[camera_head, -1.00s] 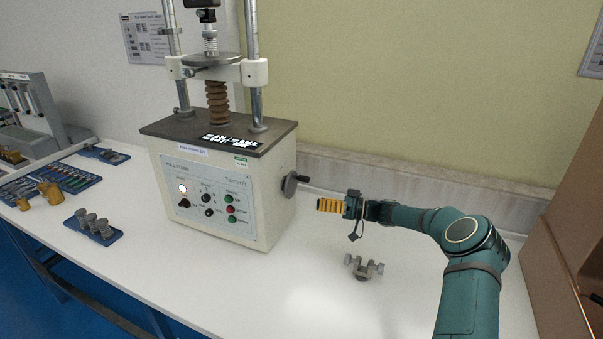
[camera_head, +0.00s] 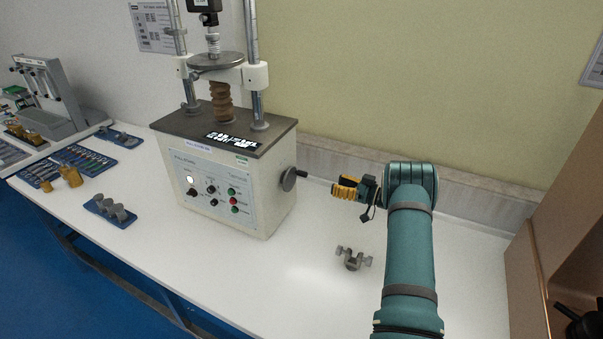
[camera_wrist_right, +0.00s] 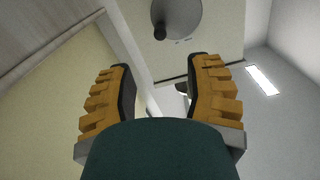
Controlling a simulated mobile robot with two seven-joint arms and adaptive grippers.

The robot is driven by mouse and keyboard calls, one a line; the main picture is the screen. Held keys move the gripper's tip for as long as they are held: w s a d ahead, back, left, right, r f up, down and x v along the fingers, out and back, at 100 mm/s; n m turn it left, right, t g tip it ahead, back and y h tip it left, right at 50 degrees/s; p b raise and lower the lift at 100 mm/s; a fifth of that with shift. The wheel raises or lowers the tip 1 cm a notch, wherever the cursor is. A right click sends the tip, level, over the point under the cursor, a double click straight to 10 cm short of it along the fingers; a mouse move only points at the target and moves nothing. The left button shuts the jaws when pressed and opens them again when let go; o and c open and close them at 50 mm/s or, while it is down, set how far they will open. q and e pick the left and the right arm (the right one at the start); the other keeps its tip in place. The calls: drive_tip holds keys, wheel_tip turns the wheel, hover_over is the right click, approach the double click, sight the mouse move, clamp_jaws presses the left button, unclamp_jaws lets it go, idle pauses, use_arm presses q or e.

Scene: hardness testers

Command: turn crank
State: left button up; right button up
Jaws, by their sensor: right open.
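The crank is a grey disc (camera_head: 288,179) with a short dark handle (camera_head: 301,173) on the right side of the white testing machine (camera_head: 212,190). In the right wrist view the crank disc (camera_wrist_right: 178,18) is at the top centre, its dark knob (camera_wrist_right: 160,31) at the lower left of the disc. My right gripper (camera_head: 334,188) points left at the crank, a short gap to the right of the handle. In the right wrist view its yellow-padded fingers (camera_wrist_right: 160,85) are apart with nothing between them. My left gripper is not in view.
A small grey metal fixture (camera_head: 353,259) lies on the white table in front of my right gripper. Blue trays with weights (camera_head: 110,210) and tools (camera_head: 85,162) lie at the left. A brown cabinet (camera_head: 560,215) stands at the right. The wall is close behind the machine.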

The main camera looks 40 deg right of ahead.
sight(304, 175)
drive_tip(key=p+x, duration=0.1)
drive_tip(key=x, duration=1.1)
drive_tip(key=shift+w+a, duration=0.2)
drive_tip(key=shift+w, duration=0.15)
clamp_jaws()
